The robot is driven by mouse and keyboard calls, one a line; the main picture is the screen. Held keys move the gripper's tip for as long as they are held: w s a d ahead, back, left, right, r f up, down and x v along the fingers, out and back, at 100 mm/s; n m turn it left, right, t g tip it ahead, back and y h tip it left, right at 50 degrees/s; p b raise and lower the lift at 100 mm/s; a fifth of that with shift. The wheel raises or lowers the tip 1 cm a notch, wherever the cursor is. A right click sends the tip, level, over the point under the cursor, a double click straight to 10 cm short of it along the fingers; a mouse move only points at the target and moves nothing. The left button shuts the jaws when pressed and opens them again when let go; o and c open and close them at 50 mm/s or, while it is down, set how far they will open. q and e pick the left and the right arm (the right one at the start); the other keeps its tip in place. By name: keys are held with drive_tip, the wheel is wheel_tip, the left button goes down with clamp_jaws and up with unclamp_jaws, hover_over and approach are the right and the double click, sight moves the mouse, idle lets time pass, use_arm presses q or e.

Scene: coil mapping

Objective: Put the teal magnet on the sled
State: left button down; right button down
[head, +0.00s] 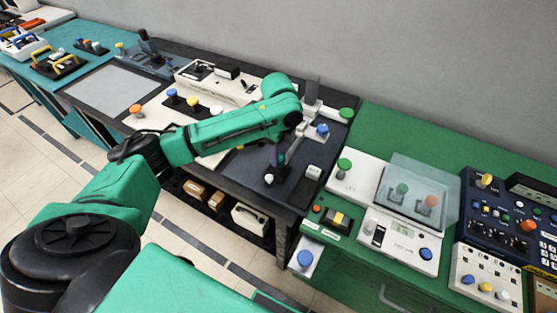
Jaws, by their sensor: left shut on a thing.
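My left gripper (275,170) is over the dark mat of the middle bench, pointing down. It is shut on a small dark thing, mostly hidden by the fingers, with a pale spot low down. I cannot tell its colour well enough to say whether it is the teal magnet. A teal-green knob (402,188) stands under a clear cover on the green bench. I cannot make out the sled for certain; a pale upright fixture (312,95) with a blue knob (322,129) stands behind the gripper. My right gripper is not in view.
A small white-topped block (313,172) lies right of the gripper on the dark mat (240,162). The clear cover (432,178), a white meter box (400,240) and a blue control panel (505,215) crowd the green bench. A grey wall closes the back.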

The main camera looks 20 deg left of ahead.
use_arm(q)
drive_tip(key=shift+f, duration=1.7)
drive_tip(key=shift+f, duration=0.15)
drive_tip(key=c, duration=0.5)
unclamp_jaws()
drive_tip(key=shift+d, duration=0.1)
wheel_tip(320, 180, up, 12)
drive_tip(key=shift+r+b, duration=0.2)
drive_tip(key=shift+b, duration=0.6)
drive_tip(key=shift+s+f, duration=0.1)
